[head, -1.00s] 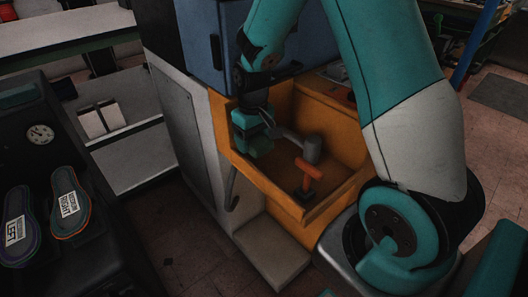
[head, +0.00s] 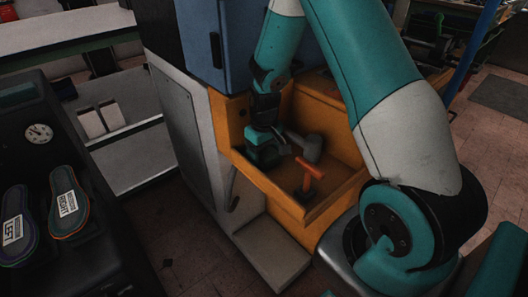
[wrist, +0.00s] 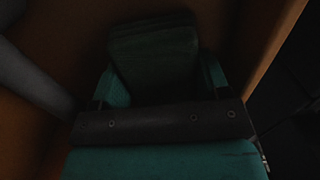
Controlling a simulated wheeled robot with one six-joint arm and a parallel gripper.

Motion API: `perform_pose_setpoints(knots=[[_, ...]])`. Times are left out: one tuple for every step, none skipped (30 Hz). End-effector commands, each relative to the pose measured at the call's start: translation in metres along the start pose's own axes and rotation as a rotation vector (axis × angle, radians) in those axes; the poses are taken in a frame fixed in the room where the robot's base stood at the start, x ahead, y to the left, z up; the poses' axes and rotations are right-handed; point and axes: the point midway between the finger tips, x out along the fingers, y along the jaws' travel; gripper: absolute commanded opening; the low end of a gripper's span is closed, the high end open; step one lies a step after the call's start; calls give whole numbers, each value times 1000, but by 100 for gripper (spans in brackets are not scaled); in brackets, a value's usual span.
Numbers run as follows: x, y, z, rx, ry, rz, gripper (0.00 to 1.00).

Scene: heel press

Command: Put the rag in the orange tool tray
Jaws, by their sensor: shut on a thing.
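The orange tool tray (head: 268,184) is an open bin on the front of the machine, in the middle of the head view. My gripper (head: 264,150) is inside the tray's left end, low and pointing down. In the wrist view, my gripper (wrist: 160,82) is shut on a dark green folded piece, the rag (wrist: 153,48), which sits between the two teal fingers. In the head view the rag is mostly hidden by the gripper. Whether the rag touches the tray floor cannot be told.
In the tray, a grey-headed mallet (head: 312,149) lies right beside my gripper, and an orange-handled tool (head: 312,170) stands near the front wall. The blue cabinet (head: 225,50) rises behind. Two insoles (head: 68,208) lie on the dark machine at left.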

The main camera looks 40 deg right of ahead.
Motion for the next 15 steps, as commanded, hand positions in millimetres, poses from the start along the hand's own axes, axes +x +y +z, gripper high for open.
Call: perform_pose_setpoints(knots=[[1, 0, 0, 0, 0, 0, 47], [2, 0, 0, 0, -1, 0, 47], [3, 0, 0, 0, -1, 0, 47], [4, 0, 0, 0, -1, 0, 47], [3, 0, 0, 0, 0, 0, 74], [3, 0, 0, 0, 0, 0, 83], [3, 0, 0, 0, 0, 0, 90], [3, 0, 0, 0, -1, 0, 95], [3, 0, 0, 0, -1, 0, 95], [3, 0, 0, 0, -1, 0, 95], [3, 0, 0, 0, -1, 0, 95], [3, 0, 0, 0, -1, 0, 95], [3, 0, 0, 0, -1, 0, 95], [3, 0, 0, 0, -1, 0, 95], [3, 0, 0, 0, -1, 0, 95]])
